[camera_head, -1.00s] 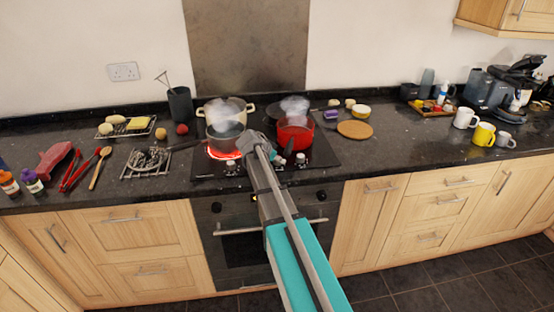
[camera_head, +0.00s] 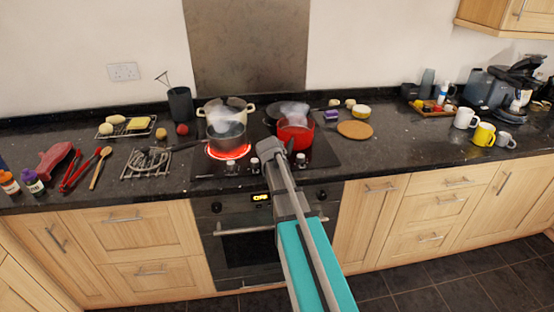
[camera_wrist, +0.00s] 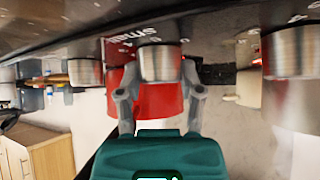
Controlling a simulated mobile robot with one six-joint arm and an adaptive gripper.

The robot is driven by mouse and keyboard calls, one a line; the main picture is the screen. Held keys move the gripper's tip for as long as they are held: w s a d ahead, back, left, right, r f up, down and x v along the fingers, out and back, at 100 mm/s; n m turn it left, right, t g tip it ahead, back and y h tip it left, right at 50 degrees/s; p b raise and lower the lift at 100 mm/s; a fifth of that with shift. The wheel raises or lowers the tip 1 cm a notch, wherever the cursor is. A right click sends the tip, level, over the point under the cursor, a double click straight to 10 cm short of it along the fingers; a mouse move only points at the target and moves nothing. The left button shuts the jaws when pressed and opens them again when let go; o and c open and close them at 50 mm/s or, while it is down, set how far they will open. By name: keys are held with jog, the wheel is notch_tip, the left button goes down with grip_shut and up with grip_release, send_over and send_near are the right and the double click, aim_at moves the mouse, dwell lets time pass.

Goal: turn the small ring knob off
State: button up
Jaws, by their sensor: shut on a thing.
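My gripper (camera_head: 271,150) is at the front edge of the hob, among the row of control knobs. In the wrist view, which looks upside down, my gripper (camera_wrist: 160,82) has a finger on each side of the silver small ring knob (camera_wrist: 160,62) and is shut on it. The word "small" is printed beside this knob. In the head view the gripper hides this knob. Other knobs stand to the left (camera_head: 254,165) and right (camera_head: 301,160), clear of the fingers. The knob's pointer setting is too blurred to read.
A steaming grey pot (camera_head: 227,136) sits on a glowing red ring (camera_head: 229,152). A steaming red pot (camera_head: 296,133) stands close behind my gripper, and a cream pot (camera_head: 214,108) is at the back left. The worktop around the round wooden board (camera_head: 355,129) is mostly clear.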

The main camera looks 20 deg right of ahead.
jog(key=shift+w, duration=0.1)
jog(key=o, duration=1.1)
jog(key=shift+o, duration=0.2)
jog(key=shift+s+a, duration=0.2)
jog(key=shift+s, duration=0.1)
jog(key=s+a, duration=0.1)
jog(key=a, duration=0.1)
jog(key=s+a+n+p, duration=0.1)
jog(key=s+a, duration=0.1)
jog(key=s+a+n+g+y+p, duration=0.1)
jog(key=s+a, duration=0.1)
jog(key=a, duration=0.1)
jog(key=s+a+f+n+g+y, duration=0.3)
jog(key=s+a+n+g+y, duration=0.1)
jog(key=s+a, duration=1.2)
jog(key=s+n+g, duration=0.1)
jog(key=s+g, duration=0.1)
jog(key=s, duration=0.2)
jog(key=shift+s+a+n+y+p, duration=0.2)
jog(key=shift+s+n+y+p, duration=0.1)
jog(key=shift+n+p, duration=0.1)
